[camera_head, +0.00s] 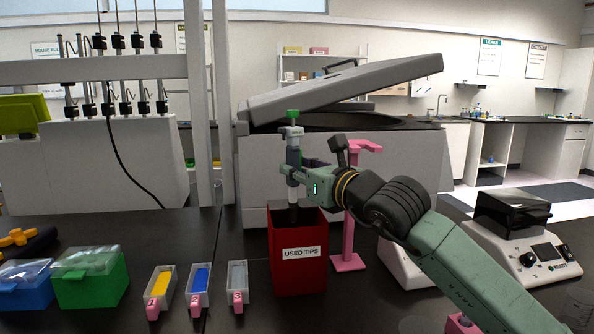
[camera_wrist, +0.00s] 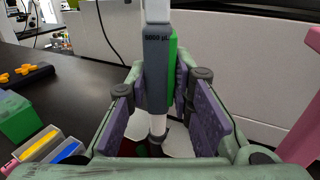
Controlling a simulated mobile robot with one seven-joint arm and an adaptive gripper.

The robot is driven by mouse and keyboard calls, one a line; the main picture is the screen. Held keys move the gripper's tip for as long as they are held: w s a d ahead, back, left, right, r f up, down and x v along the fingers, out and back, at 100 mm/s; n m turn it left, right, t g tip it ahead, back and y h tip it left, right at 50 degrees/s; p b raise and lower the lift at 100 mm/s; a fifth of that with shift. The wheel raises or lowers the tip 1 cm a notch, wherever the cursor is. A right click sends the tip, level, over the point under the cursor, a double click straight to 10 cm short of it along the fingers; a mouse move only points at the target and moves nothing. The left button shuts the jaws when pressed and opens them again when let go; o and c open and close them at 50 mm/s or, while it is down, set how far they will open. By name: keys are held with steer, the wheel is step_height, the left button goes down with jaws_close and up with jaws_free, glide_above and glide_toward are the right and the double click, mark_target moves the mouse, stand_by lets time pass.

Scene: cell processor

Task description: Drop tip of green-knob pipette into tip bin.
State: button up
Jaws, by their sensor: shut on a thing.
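The green-knob pipette (camera_head: 293,158) is upright in my gripper (camera_head: 291,172), which is shut around its body. Its green knob (camera_head: 293,114) is at the top. The pipette's lower end is over the opening of the red tip bin (camera_head: 299,273), labelled "USED TIPS". I cannot tell whether a tip is on it. In the wrist view the pipette body (camera_wrist: 157,70), marked "5000 µL", stands between the purple-padded fingers (camera_wrist: 168,100). A little of the bin's dark red inside shows below the fingers.
A pink stand (camera_head: 348,235) is right of the bin. Small trays, one with a grey strip (camera_head: 237,284), and a green box (camera_head: 90,278) lie to the left. A large machine with a raised lid (camera_head: 345,88) stands behind. A white device (camera_head: 522,245) is at right.

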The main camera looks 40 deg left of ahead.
steer(key=shift+f+b, duration=0.5)
steer(key=shift+b, duration=0.5)
steer(key=shift+s+d, duration=0.1)
steer(key=shift+d, duration=0.05)
steer(key=s+d+b, duration=0.3)
steer(key=shift+s+d, duration=0.1)
steer(key=shift+d, duration=0.25)
